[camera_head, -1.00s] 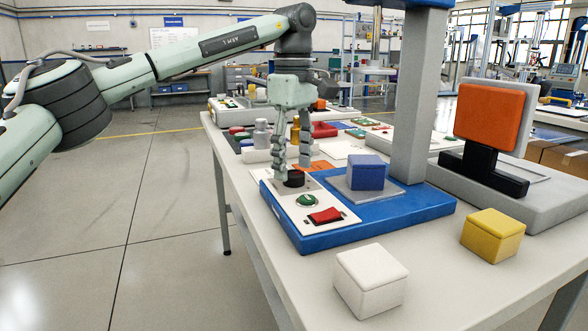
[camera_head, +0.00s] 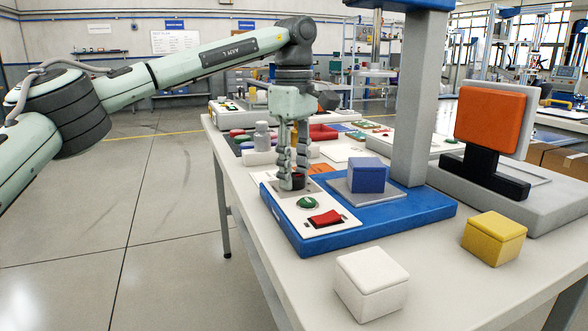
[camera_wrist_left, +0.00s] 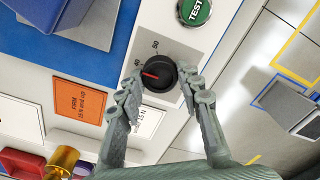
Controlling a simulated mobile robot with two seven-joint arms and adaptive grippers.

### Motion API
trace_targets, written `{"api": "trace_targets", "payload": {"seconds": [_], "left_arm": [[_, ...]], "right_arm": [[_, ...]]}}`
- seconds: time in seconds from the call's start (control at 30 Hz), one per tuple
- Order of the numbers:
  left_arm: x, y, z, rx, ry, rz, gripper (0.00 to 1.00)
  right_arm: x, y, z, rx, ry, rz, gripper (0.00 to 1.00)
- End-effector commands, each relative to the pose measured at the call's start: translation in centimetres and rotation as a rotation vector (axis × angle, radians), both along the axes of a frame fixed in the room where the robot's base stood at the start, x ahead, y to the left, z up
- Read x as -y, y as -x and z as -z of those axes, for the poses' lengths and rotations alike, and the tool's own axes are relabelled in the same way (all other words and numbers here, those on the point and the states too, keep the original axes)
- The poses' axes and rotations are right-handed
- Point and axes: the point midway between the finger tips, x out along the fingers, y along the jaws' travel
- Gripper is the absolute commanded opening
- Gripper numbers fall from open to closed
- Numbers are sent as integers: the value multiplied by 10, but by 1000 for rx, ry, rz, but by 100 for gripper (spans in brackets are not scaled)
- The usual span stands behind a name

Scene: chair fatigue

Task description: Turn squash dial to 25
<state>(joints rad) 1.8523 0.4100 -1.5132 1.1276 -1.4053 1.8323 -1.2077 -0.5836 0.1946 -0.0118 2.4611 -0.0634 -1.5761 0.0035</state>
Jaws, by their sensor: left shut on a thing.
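The squash dial is a round black knob with a red pointer line, on a white panel of the blue-based test stand. It shows between my fingers in the head view (camera_head: 298,182) and plainly in the left wrist view (camera_wrist_left: 161,73). The marks 40 and 50 are readable beside it; the red line points to the picture's left, near the 40. Other marks are hidden by my fingers. My left gripper (camera_head: 293,180) reaches down from above, its two fingertips shut on opposite sides of the dial (camera_wrist_left: 160,78). My right gripper is not in view.
A green TEST button (camera_head: 307,203) and a red rocker switch (camera_head: 326,219) sit close to the dial. A blue block (camera_head: 367,175) stands on the grey plate. White (camera_head: 371,283) and yellow (camera_head: 494,238) blocks are on the table. A grey column (camera_head: 408,110) rises behind.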

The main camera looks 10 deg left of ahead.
Motion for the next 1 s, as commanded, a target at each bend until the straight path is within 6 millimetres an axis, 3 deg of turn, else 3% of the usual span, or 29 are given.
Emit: {"api": "trace_targets", "payload": {"seconds": [0.17,0.7,1.0], "left_arm": [[0,0,-1,-2,-1,-40,6],[0,0,-3,-2,-1,-463,6],[0,0,-2,-1,0,-738,6]], "right_arm": [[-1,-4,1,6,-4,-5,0],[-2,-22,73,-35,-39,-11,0],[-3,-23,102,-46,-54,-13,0]]}}
